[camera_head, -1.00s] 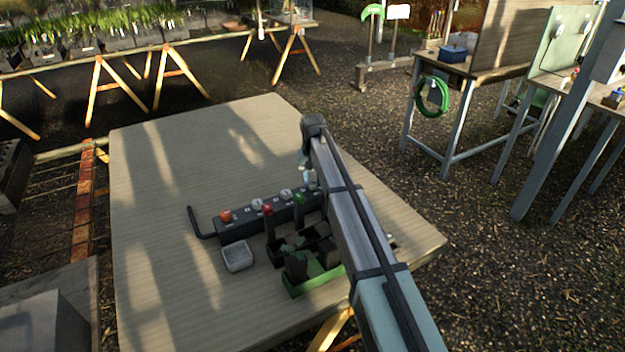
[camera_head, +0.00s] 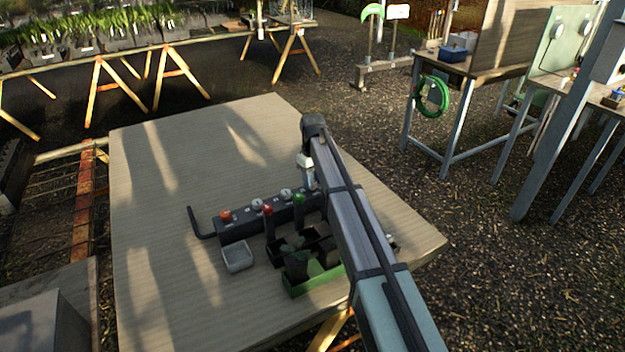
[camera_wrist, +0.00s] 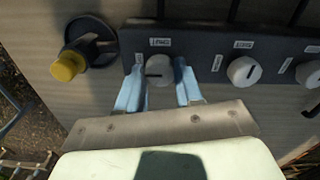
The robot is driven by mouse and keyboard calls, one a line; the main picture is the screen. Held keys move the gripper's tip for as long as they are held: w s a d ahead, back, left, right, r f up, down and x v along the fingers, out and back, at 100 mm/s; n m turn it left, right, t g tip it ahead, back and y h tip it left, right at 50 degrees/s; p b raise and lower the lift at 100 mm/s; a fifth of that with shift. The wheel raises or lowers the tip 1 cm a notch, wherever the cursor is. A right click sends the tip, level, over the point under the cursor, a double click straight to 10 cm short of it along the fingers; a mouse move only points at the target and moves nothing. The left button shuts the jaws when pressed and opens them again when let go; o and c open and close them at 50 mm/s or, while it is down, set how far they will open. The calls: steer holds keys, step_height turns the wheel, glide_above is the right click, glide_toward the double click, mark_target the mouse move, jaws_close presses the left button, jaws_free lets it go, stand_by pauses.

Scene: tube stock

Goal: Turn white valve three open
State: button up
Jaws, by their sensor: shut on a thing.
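A dark valve block (camera_head: 236,230) lies on the table with a row of knobs. In the head view, an orange knob (camera_head: 225,215) and two white knobs (camera_head: 257,204) (camera_head: 285,194) show; the far right end is hidden by my arm. In the wrist view, my gripper (camera_wrist: 159,72) has its two blue fingers on either side of the end white knob (camera_wrist: 159,70), shut on it. That knob's dark mark lies roughly crosswise between the fingers. Another white knob (camera_wrist: 243,71) has a slanted mark. The small labels are too blurred to read.
A yellow knob (camera_wrist: 68,66) on a round black base stands beside the block's end. The table's left side (camera_head: 160,190) is clear.

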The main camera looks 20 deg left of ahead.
mark_target(313, 182)
stand_by(0.4)
steer(key=o, duration=1)
steer(key=shift+o, duration=0.2)
step_height(313, 182, up, 14)
steer(key=shift+f, duration=0.1)
